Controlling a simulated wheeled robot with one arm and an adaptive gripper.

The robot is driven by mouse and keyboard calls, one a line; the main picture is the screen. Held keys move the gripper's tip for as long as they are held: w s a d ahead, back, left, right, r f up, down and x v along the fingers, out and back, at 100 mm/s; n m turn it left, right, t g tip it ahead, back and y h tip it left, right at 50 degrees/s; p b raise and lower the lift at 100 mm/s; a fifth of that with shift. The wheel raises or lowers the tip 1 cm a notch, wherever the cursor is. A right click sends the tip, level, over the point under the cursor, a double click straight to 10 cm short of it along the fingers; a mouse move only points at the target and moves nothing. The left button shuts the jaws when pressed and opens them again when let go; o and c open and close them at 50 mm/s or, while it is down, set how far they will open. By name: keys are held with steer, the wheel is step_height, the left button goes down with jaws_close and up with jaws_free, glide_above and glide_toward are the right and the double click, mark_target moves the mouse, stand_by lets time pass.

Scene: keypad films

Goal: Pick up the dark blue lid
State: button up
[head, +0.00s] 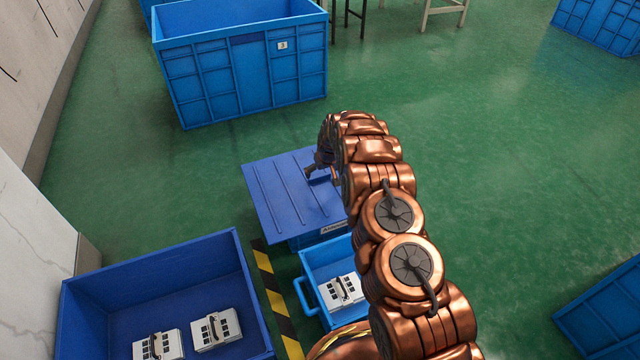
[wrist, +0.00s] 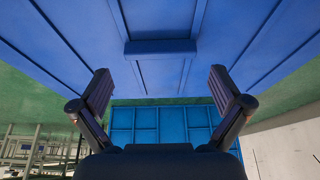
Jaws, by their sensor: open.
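The dark blue lid (head: 290,200) is a flat ribbed panel lying on top of a blue bin in the head view. In the wrist view the lid (wrist: 80,30) fills the upper part, with a raised handle bar (wrist: 160,48) at its middle. My gripper (wrist: 165,85) is open and empty, with its two fingers apart on either side below the handle in that picture. In the head view my gripper (head: 318,168) is at the lid's handle, partly hidden by my arm. I cannot tell whether the fingers touch the lid.
A small blue crate (head: 305,290) with a white keypad device stands in front of the lidded bin. A larger blue bin (head: 245,290) with white keypad devices (head: 215,330) is at lower left. A tall blue container (head: 240,75) stands behind.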

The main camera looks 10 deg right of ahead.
mark_target(320, 176)
steer(key=b+x, duration=0.1)
steer(key=x, duration=0.2)
steer(key=shift+f, duration=0.3)
steer(key=shift+w+f+b, duration=0.15)
steer(key=shift+w+b, duration=0.1)
steer(key=shift+b, duration=0.05)
steer(key=shift+a, duration=0.1)
steer(key=c, duration=1.2)
